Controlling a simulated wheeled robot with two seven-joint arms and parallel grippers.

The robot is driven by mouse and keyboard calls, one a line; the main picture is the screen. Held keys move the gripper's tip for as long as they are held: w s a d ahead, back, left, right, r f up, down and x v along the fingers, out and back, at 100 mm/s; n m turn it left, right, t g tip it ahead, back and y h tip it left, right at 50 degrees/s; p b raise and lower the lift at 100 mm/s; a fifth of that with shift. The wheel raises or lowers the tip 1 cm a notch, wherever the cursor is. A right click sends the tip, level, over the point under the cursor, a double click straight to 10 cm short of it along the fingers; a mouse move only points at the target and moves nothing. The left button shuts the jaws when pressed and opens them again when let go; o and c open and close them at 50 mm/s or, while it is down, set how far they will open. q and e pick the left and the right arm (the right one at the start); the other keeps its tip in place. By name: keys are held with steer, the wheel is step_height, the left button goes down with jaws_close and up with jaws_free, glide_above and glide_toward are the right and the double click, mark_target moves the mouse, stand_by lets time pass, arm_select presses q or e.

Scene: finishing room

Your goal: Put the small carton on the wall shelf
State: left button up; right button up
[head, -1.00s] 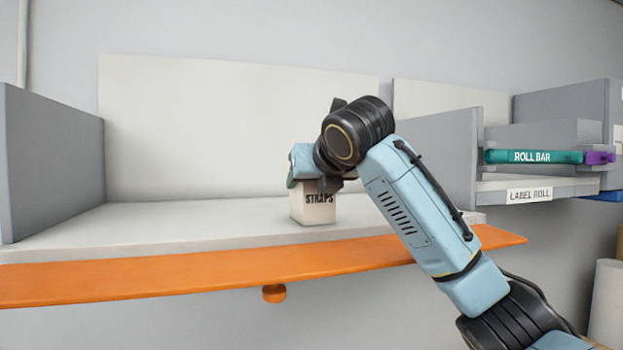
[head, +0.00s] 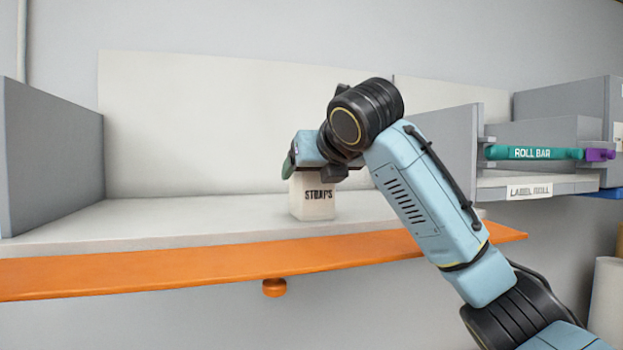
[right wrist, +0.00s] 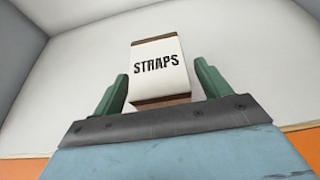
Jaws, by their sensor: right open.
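The small carton (head: 313,203) is pale with the word STRAPS on its face. It stands upright on the wall shelf (head: 190,222), near the shelf's right half. In the right wrist view the carton (right wrist: 160,68) lies between the green fingers, with a gap on each side. My right gripper (head: 300,170) is open at the top of the carton; it also shows in the right wrist view (right wrist: 158,88). The gripper's body and wrist hide part of the carton's top in the head view. My left gripper is not in view.
An orange strip (head: 190,272) with a round knob runs along the shelf's front edge. Grey panels stand at the left (head: 55,160) and right (head: 450,150) ends. A teal roll bar (head: 530,153) is further right. The shelf's left part is clear.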

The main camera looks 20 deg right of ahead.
steer(key=b+v, duration=0.2)
steer(key=v, duration=0.8)
steer(key=shift+f, duration=0.1)
